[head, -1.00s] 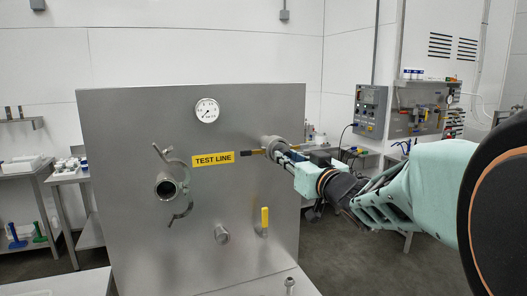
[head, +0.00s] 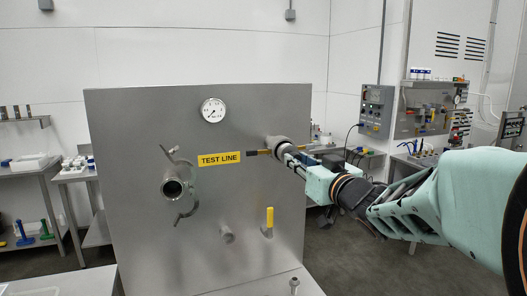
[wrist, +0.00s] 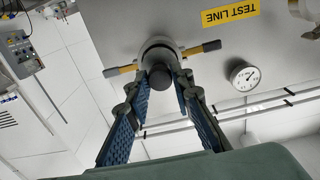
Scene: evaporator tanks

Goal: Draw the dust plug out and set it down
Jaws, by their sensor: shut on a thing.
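The dust plug (wrist: 162,76) shows in the wrist view as a dark round knob at the mouth of a grey coupling (wrist: 157,48). The coupling has two orange-and-black lever arms spread out to the sides. My gripper (wrist: 166,88) is shut on the plug, its blue-padded fingers on either side. In the head view my gripper (head: 288,152) reaches the coupling (head: 275,146) from the right, and its fingers hide the plug there. How deep the plug sits in the coupling is hard to tell.
The coupling is on an upright steel panel (head: 130,130) with a TEST LINE label (head: 219,159), a gauge (head: 213,110), an open clamp fitting (head: 172,188) and a yellow-handled valve (head: 269,217). A steel ledge (head: 275,285) lies below. A side bench (head: 30,170) stands left.

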